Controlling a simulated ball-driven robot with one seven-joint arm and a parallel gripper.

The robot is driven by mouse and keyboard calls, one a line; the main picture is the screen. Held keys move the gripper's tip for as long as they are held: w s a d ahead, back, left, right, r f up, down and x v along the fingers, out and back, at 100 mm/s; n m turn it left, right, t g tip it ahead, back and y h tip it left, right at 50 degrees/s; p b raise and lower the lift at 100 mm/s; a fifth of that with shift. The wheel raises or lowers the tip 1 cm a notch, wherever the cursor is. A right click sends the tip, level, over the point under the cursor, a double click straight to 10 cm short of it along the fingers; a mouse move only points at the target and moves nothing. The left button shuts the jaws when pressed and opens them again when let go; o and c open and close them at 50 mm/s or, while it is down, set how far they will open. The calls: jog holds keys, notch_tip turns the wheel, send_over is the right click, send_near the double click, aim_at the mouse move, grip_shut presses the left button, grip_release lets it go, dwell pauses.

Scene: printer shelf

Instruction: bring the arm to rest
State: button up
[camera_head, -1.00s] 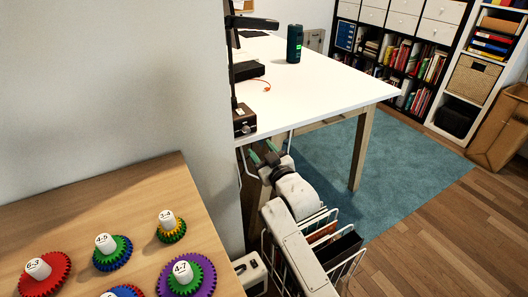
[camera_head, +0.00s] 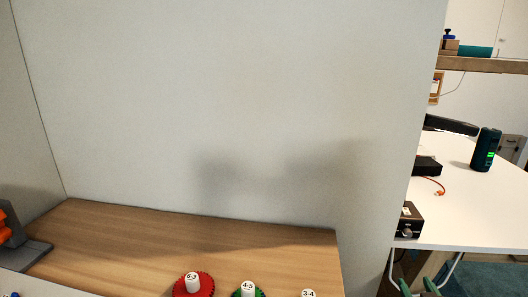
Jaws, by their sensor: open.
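My gripper (camera_head: 418,289) shows only at the bottom right edge, as two green fingertips with a gap between them. It is open and nothing shows between the tips. It is below the near edge of the white table (camera_head: 460,215), beside the wall's end. The rest of my arm is out of the frame, below the bottom edge.
On the wooden shelf (camera_head: 180,235) stand a red gear (camera_head: 206,288), a green gear (camera_head: 261,293) and a white peg marked 3-4 (camera_head: 308,293). An orange and grey object (camera_head: 35,252) is at far left. The white table holds a dark green device (camera_head: 486,150) and a black box (camera_head: 408,222).

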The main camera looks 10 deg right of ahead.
jog(key=s+a+f+g+y, duration=0.3)
jog(key=s+a+f+g, duration=0.5)
jog(key=s+f, duration=0.5)
jog(key=s+a+f+g+y, duration=0.1)
jog(key=s+a+g, duration=0.2)
jog(key=s, duration=0.7)
jog(key=s+a+g+y, duration=0.1)
jog(key=s+a+g, duration=0.2)
jog(key=s, duration=0.6)
notch_tip(320, 180, up, 15)
jog(key=s+p, duration=0.1)
jog(key=p, duration=1.4)
jog(key=shift+s+a+n, duration=0.2)
jog(key=shift+a+n, duration=0.15)
jog(key=shift+n, duration=0.05)
jog(key=shift+c, duration=0.3)
